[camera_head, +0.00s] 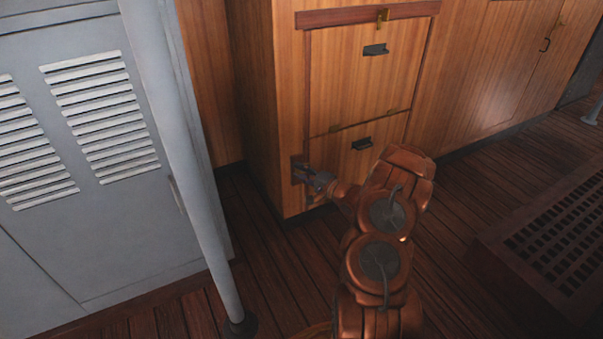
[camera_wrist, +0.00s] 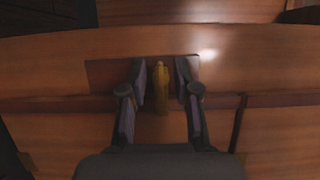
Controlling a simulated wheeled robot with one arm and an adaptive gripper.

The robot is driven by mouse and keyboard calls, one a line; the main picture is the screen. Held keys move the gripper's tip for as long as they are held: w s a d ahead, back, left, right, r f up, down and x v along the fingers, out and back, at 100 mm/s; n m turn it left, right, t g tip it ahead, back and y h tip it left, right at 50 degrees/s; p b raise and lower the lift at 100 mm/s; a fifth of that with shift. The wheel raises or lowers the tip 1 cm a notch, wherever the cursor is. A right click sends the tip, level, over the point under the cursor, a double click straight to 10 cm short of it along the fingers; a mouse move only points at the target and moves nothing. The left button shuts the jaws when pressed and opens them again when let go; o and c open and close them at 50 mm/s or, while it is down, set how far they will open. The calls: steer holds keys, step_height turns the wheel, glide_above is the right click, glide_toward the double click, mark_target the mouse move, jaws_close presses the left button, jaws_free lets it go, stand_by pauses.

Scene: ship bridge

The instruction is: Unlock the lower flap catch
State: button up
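The lower flap (camera_head: 345,165) is a wooden panel low on the cabinet, with a small dark handle (camera_head: 361,143), and it looks closed. My gripper (camera_head: 312,177) is at the flap's left edge in the head view. In the wrist view, a brass catch (camera_wrist: 161,90) sits on a darker wooden plate (camera_wrist: 103,74). My gripper's two dark fingers (camera_wrist: 160,80) stand on either side of the catch, with a visible gap on each side. The gripper is open around it. In the head view my gripper hides the catch.
The upper flap (camera_head: 345,85) above has its own dark handle (camera_head: 375,50) and a brass catch (camera_head: 382,15) at its top edge. A grey pole (camera_head: 190,150) and a grey louvred locker (camera_head: 110,220) stand to the left. A floor grating (camera_head: 560,235) lies at right.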

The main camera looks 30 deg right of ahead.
jaws_close()
